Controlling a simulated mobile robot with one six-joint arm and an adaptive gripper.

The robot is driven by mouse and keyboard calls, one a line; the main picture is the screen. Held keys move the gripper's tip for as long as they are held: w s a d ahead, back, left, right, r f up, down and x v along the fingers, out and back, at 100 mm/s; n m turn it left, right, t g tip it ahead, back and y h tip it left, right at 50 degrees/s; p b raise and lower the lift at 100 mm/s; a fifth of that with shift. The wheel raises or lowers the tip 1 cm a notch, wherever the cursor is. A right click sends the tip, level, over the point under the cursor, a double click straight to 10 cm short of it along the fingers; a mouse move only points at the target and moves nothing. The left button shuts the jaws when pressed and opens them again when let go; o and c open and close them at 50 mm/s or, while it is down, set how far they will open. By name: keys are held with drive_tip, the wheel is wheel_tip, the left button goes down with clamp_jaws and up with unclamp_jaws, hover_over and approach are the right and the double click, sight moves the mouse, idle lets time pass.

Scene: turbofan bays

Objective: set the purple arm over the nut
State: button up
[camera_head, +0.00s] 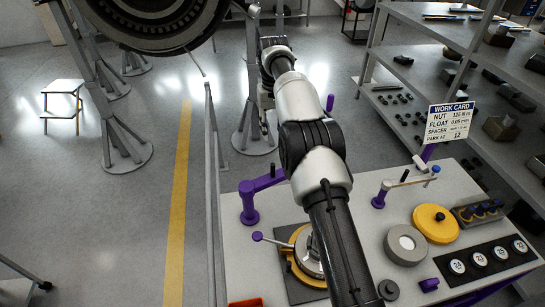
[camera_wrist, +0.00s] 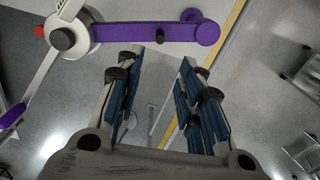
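The purple arm (camera_head: 266,183) stands on a purple post at the table's left edge, a black knob on its bar. In the head view its right end is hidden behind my arm. In the wrist view the purple bar (camera_wrist: 125,33) runs across the top to a pale hub (camera_wrist: 64,38) with a red knob. My gripper (camera_wrist: 155,80) is open in the wrist view, its blue-padded fingers apart with nothing between them. The bar lies beyond the fingertips in the picture, apart from them. A round fixture with a yellow ring (camera_head: 290,262) sits partly behind my arm. I cannot make out the nut.
The table (camera_head: 375,245) also holds a grey ring (camera_head: 405,244), a yellow disc (camera_head: 435,223), a small purple stand (camera_head: 379,200) and a numbered black strip (camera_head: 480,262). A work card (camera_head: 449,121) stands behind. Shelves (camera_head: 460,60) are at right; a rail (camera_head: 211,180) runs left.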

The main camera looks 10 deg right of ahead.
sight(273, 176)
wheel_tip(273, 176, down, 18)
drive_tip(key=b, duration=0.3)
drive_tip(key=shift+w+f, duration=0.15)
clamp_jaws()
idle(0.5)
idle(0.4)
